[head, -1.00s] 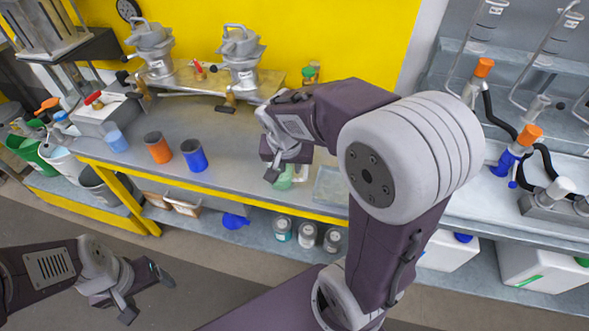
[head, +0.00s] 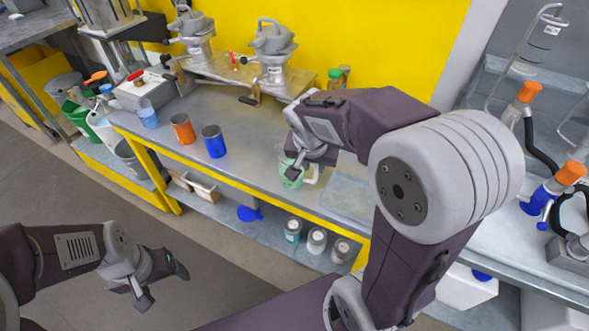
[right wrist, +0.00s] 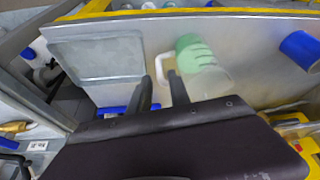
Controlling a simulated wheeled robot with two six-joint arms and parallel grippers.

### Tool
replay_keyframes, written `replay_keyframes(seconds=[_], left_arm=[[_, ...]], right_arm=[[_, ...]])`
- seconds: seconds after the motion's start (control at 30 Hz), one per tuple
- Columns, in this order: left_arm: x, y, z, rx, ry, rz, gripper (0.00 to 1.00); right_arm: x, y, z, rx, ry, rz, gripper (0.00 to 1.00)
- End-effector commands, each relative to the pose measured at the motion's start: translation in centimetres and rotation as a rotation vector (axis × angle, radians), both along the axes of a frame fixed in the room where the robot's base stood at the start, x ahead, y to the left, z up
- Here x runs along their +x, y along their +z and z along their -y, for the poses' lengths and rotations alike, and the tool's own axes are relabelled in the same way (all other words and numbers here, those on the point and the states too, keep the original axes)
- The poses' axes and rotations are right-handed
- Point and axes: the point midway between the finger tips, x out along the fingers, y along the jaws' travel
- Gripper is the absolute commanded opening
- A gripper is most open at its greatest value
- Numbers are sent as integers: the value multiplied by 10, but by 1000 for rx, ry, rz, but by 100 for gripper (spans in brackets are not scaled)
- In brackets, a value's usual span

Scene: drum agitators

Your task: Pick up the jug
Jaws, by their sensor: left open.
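The jug (head: 290,170) is a clear vessel with green contents and a pale handle, standing near the front edge of the grey bench. My right gripper (head: 301,160) is at the jug and hides part of it in the head view. In the right wrist view, the jug (right wrist: 203,68) shows its green part and its white handle (right wrist: 162,68). The two dark fingers of the right gripper (right wrist: 160,80) are apart, with the handle in the gap near their tips; contact is not visible. My left gripper (head: 162,285) is open and empty, low over the floor.
A blue cup (head: 214,142) and an orange cup (head: 183,129) stand left of the jug. A shallow tray (head: 345,197) lies on its right; it also shows in the right wrist view (right wrist: 97,58). Several cans (head: 317,239) sit on the lower shelf. Metal machines (head: 272,55) stand behind.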

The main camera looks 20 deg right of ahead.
Motion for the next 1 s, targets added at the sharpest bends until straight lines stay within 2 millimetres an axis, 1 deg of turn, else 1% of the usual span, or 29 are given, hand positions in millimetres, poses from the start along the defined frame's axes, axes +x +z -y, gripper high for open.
replay_keyframes(seconds=[0.07,0.23,0.37,0.4,0.5,0.63,0.73,0.93,0.97,1.0], left_arm=[[0,-2,0,0,0,0,76],[0,-9,0,0,0,0,76],[0,-10,0,0,0,0,76],[0,-11,0,0,0,0,76],[0,-18,0,0,0,0,76],[0,-24,0,0,0,0,76],[0,-25,0,0,0,0,76],[0,-24,0,0,0,0,76],[0,-24,0,0,0,0,76],[0,-24,0,0,0,0,76]], right_arm=[[1,-4,1,-1,-1,-2,23],[7,-29,7,1,-2,-5,23],[11,-33,9,0,-1,0,23],[11,-37,10,-1,-1,-2,23],[16,-57,14,0,-1,-5,23],[23,-78,20,0,-2,-4,23],[27,-84,21,0,0,-1,23],[27,-84,22,0,0,0,23],[27,-84,22,0,0,0,21],[27,-83,22,0,0,0,9]])
